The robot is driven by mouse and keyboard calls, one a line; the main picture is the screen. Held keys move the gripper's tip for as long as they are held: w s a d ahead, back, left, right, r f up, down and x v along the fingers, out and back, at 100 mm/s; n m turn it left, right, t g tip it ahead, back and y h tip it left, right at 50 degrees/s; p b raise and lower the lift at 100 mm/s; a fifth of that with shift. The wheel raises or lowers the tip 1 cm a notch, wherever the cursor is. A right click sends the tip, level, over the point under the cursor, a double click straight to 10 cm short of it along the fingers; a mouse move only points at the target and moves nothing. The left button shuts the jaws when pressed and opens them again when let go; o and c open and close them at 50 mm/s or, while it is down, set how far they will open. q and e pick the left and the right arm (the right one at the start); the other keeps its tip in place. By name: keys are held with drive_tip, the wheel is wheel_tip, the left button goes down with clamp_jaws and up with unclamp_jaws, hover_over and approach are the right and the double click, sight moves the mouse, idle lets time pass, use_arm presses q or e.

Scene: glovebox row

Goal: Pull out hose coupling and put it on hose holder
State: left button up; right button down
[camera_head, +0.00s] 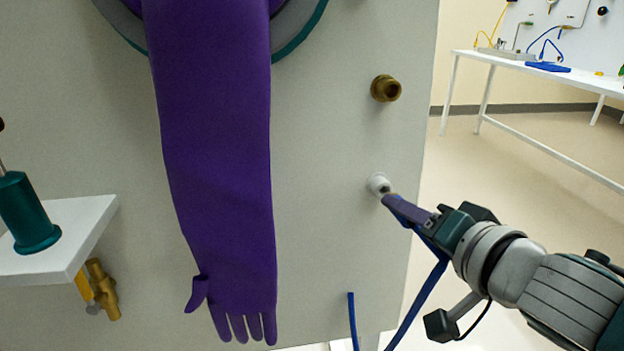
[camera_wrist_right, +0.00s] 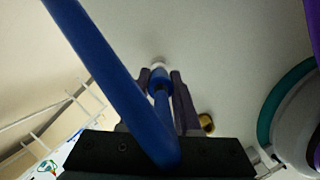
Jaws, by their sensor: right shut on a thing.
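My right gripper (camera_head: 390,199) is at the lower right of the pale panel, its fingers pointing at a small white round port (camera_head: 378,184). In the right wrist view the gripper (camera_wrist_right: 163,85) is shut on the blue hose coupling (camera_wrist_right: 160,76), with a finger on each side. The coupling's front end is at the white port (camera_wrist_right: 160,63); I cannot tell whether it is seated or slightly out. The blue hose (camera_head: 419,296) hangs down from the gripper and crosses the wrist view. I cannot identify the hose holder for certain. My left gripper is not in view.
A brass fitting (camera_head: 386,88) sticks out of the panel above the port. A long purple glove (camera_head: 215,160) hangs left of it. A white shelf (camera_head: 85,225) bears a teal object (camera_head: 27,212), with a brass valve (camera_head: 103,289) below. Open floor lies right.

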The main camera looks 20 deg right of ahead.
drive_tip(key=shift+d+r+b+x, duration=0.1)
drive_tip(key=shift+d+b+x, duration=0.1)
drive_tip(key=shift+x, duration=0.55)
drive_tip(key=shift+d+r+b+x, duration=0.1)
drive_tip(key=shift+b+x, duration=0.05)
drive_tip(key=shift+x, duration=0.6)
drive_tip(key=c, duration=0.9)
unclamp_jaws()
drive_tip(key=shift+w, duration=0.15)
drive_tip(key=o, duration=0.4)
drive_tip(key=shift+c, duration=0.2)
drive_tip(key=p+v, duration=0.2)
drive_tip(key=v, duration=0.8)
